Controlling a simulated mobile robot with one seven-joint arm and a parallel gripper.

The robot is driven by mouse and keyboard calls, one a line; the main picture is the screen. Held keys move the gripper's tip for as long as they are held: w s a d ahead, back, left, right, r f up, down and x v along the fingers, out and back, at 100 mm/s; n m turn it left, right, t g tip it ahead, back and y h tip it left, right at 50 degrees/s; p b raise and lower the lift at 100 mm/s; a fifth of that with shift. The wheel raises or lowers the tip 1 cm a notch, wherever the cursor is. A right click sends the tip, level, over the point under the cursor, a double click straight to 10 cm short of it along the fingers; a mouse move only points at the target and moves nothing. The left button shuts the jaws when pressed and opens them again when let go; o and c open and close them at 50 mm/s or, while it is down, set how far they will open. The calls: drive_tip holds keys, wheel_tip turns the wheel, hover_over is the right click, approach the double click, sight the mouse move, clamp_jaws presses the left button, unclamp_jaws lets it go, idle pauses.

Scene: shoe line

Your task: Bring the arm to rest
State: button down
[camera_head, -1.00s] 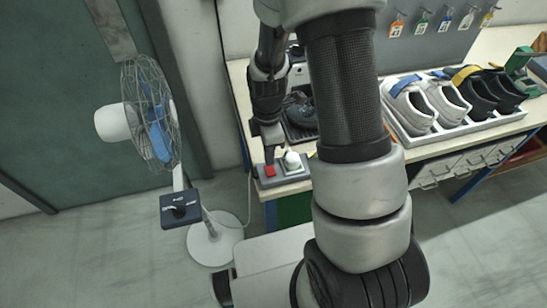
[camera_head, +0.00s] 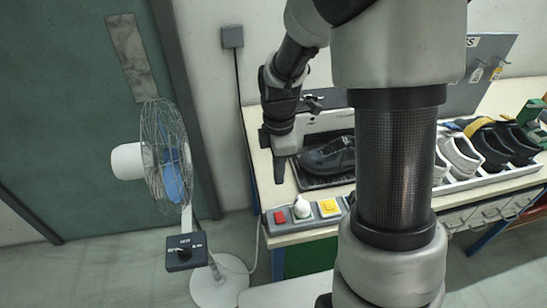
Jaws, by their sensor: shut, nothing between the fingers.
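My gripper (camera_head: 279,172) points down at the near left corner of the workbench (camera_head: 262,160). It is shut and empty. It hangs left of the dark shoe (camera_head: 328,156) on the black tray and behind the button box. My arm rises from the bottom right and bends over at the top, hiding part of the bench.
A fan (camera_head: 163,155) with a control box (camera_head: 186,252) stands left. A shoe rack (camera_head: 500,181) is at right.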

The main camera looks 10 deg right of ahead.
drive_tip(key=s+r+m+t, duration=0.3)
drive_tip(key=s+r+m, duration=0.4)
drive_tip(key=r+m, duration=0.2)
drive_tip(key=s+d+r+m+t, duration=0.1)
drive_tip(key=s+r+m+t, duration=0.2)
drive_tip(key=s+r+m, duration=0.5)
wheel_tip(320, 180, up, 4)
drive_tip(key=shift+s+d+f+m, duration=0.15)
drive_tip(key=shift+d+m, duration=0.1)
drive_tip(key=shift+m, duration=0.25)
